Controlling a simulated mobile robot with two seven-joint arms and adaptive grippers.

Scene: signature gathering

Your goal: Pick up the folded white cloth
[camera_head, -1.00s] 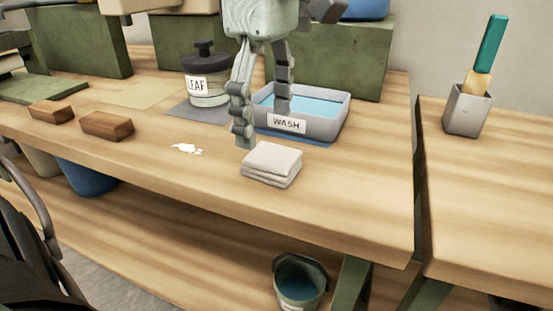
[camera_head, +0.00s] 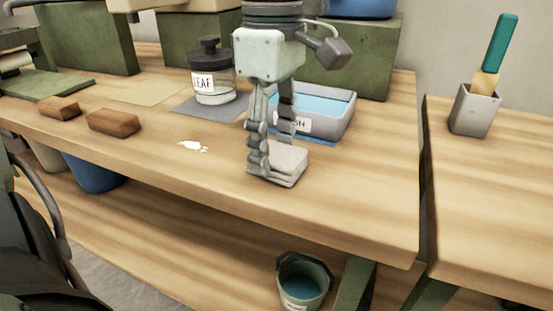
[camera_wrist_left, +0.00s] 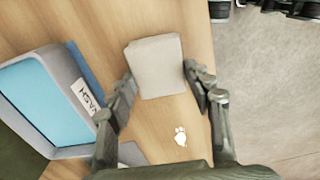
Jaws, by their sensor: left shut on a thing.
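The folded white cloth (camera_head: 289,163) lies on the wooden bench near its front edge, in a neat stacked square. My left gripper (camera_head: 277,158) is down at the cloth, its fingers on either side of it and shut on it. In the left wrist view the cloth (camera_wrist_left: 157,66) shows between the fingertips of my left gripper (camera_wrist_left: 158,77). The cloth appears to rest on the bench still. My right gripper is not in view.
The wash tray (camera_head: 345,122) with blue water stands just behind the cloth. A leaf jar (camera_head: 212,83) is behind left. A white spill (camera_head: 193,146) and two brown blocks (camera_head: 113,123) lie to the left. A bucket (camera_head: 303,283) is below the bench.

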